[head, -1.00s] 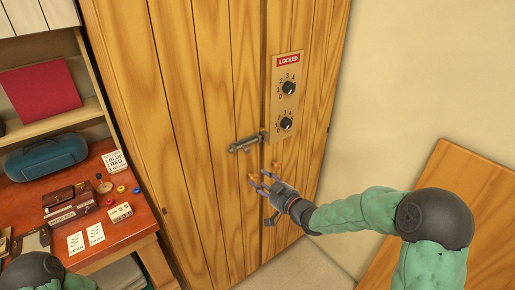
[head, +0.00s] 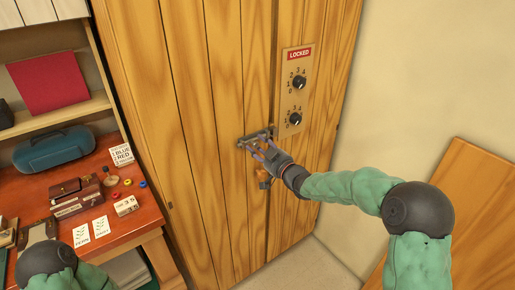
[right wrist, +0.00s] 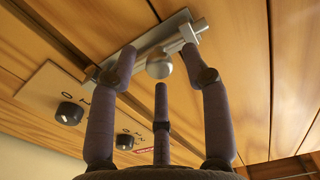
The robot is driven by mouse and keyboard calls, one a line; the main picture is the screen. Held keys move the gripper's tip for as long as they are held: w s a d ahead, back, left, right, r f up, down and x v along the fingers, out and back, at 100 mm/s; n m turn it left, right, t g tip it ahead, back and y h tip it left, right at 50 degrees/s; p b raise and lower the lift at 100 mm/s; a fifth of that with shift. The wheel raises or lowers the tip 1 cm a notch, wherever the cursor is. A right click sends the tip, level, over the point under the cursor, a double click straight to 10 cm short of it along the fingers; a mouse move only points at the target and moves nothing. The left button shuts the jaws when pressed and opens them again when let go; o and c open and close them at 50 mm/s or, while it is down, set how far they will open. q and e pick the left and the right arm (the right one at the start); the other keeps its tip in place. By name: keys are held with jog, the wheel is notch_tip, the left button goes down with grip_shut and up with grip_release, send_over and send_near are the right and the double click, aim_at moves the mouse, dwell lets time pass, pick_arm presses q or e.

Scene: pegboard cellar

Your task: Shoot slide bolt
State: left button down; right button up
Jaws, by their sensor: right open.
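The grey metal slide bolt (head: 256,137) is mounted level on the wooden cabinet front, left of the dial panel. In the right wrist view it shows as a plate and rod (right wrist: 165,42) with a round metal knob (right wrist: 159,66). My right gripper (head: 262,149) is at the bolt in the head view, its fingers partly covering it. In the right wrist view the open fingers (right wrist: 162,75) spread around the knob, with no clear grip on it. Whether a finger touches the bolt I cannot tell. My left gripper is out of view.
The dial panel (head: 294,92) carries a red LOCKED sign (head: 299,53) and two black dials. A red-topped desk (head: 140,215) with small items stands left. A wooden board (head: 465,205) leans at right.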

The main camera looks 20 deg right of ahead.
aim_at(263, 135)
jog(key=shift+w+a, duration=0.2)
jog(key=shift+w, duration=0.2)
grip_shut()
jog(key=shift+w+d+r+p, duration=0.1)
jog(key=shift+w+d+p, duration=0.15)
jog(key=shift+d, duration=0.55)
jog(key=shift+w+d+r+p, duration=0.1)
jog(key=shift+w+d+p, duration=0.15)
jog(key=shift+d, duration=0.5)
jog(key=shift+w+d+r+p, duration=0.15)
jog(key=shift+w+d, duration=0.2)
jog(key=shift+d, duration=0.45)
jog(key=shift+c, duration=0.4)
grip_release()
jog(key=shift+o, duration=0.4)
jog(key=shift+f, duration=0.2)
jog(key=shift+s+d, duration=0.1)
